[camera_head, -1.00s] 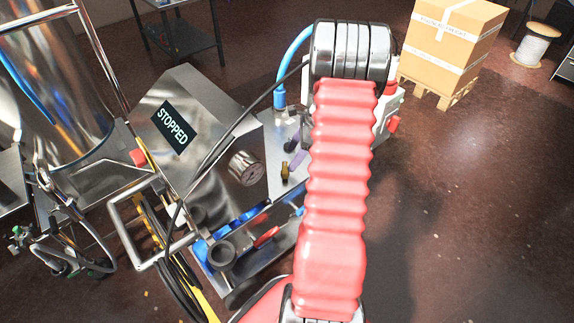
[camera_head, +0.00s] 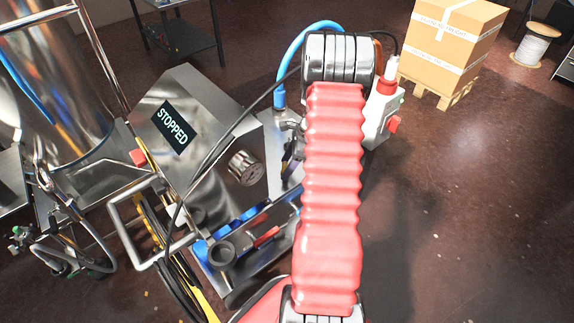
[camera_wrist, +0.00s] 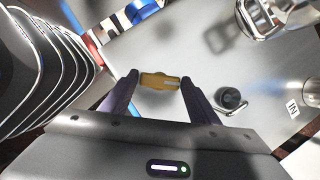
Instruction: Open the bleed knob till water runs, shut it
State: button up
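The brass-yellow bleed knob (camera_wrist: 159,80) shows in the wrist view, a short bar lying crosswise in front of a grey metal plate. My gripper (camera_wrist: 159,82) is open, with one dark fingertip close to each end of the knob. I see no clear grip on it; whether the tips touch is too fine to tell. In the head view my red-sleeved arm hides the knob and the gripper. No running water shows.
A dark round fitting (camera_wrist: 230,98) with a bent metal tube and an "IN" label (camera_wrist: 292,107) are right of the knob. Shiny metal fittings (camera_wrist: 275,15) stand close at upper right. The machine's display (camera_head: 172,127) reads STOPPED. A ribbed steel knob (camera_head: 245,167) sits on the cabinet.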

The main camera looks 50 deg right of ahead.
jog(key=c, duration=0.7)
jog(key=shift+o, duration=0.2)
jog(key=shift+n, duration=0.4)
jog(key=n+g, duration=0.1)
jog(key=n, duration=0.1)
jog(key=shift+w+d+n+y, duration=0.1)
jog(key=shift+n+y, duration=0.2)
jog(key=n+g, duration=0.1)
jog(key=n, duration=0.2)
jog(key=shift+w+n+y, duration=0.15)
jog(key=shift+n+y, duration=0.15)
jog(key=n+g, duration=0.1)
jog(key=n, duration=0.1)
jog(key=n+g, duration=0.1)
jog(key=n, duration=0.2)
jog(key=shift+w+g, duration=0.15)
jog(key=shift+g, duration=0.15)
jog(key=n, duration=0.2)
jog(key=n+g+h, duration=0.1)
jog(key=n, duration=0.2)
jog(key=shift+w+g, duration=0.15)
jog(key=shift+g, duration=0.15)
